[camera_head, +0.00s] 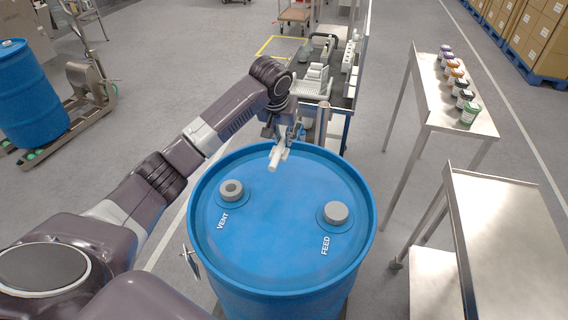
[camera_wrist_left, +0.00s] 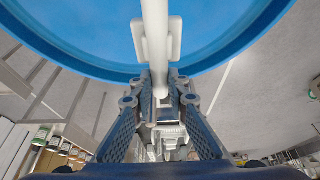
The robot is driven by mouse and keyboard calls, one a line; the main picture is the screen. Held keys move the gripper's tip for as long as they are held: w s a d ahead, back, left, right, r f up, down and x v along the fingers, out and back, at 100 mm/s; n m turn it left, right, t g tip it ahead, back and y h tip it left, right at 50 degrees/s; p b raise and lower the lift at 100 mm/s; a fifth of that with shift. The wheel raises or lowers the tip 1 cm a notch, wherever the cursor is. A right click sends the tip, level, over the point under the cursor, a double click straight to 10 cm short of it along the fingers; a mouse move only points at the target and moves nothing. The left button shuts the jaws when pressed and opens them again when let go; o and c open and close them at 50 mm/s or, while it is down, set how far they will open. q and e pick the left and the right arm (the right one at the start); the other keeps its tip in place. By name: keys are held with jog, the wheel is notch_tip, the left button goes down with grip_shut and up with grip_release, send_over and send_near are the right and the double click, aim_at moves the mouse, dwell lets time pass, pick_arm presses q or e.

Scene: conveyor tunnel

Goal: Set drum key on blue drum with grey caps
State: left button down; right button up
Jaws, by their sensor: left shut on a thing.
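The blue drum (camera_head: 276,245) stands upright in front of me, with a grey cap marked VENT (camera_head: 231,190) on the left and a grey cap marked FEED (camera_head: 336,213) on the right. My left gripper (camera_head: 283,146) is at the drum's far rim, shut on the drum key (camera_head: 275,158), a white bar with a crosspiece. The left wrist view shows the key (camera_wrist_left: 156,40) between the fingers (camera_wrist_left: 158,90), with the blue drum (camera_wrist_left: 90,35) behind it. I cannot tell whether the key touches the drum top. My right gripper is out of view.
A metal table (camera_head: 470,118) with a row of several small jars stands at the right. A nearer metal cart (camera_head: 510,235) is beside the drum. Another blue drum (camera_head: 22,95) stands at the far left.

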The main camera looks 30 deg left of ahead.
pick_arm(q)
send_over(285, 168)
jog(key=s, duration=0.2)
jog(key=f, duration=0.4)
jog(key=shift+w+d+f+p, duration=0.15)
jog(key=shift+w+f+p, duration=0.1)
jog(key=shift+p, duration=0.15)
jog(key=shift+f, duration=1.2)
notch_tip(285, 168, down, 4)
jog(key=shift+r+p, duration=0.25)
jog(key=shift+p, duration=0.3)
jog(key=shift+f, duration=0.25)
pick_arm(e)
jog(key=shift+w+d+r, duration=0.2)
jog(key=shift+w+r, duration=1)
pick_arm(q)
jog(key=shift+f, duration=0.1)
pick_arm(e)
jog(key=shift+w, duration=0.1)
pick_arm(q)
jog(key=c, duration=2.1)
grip_release()
jog(key=shift+o, duration=1.1)
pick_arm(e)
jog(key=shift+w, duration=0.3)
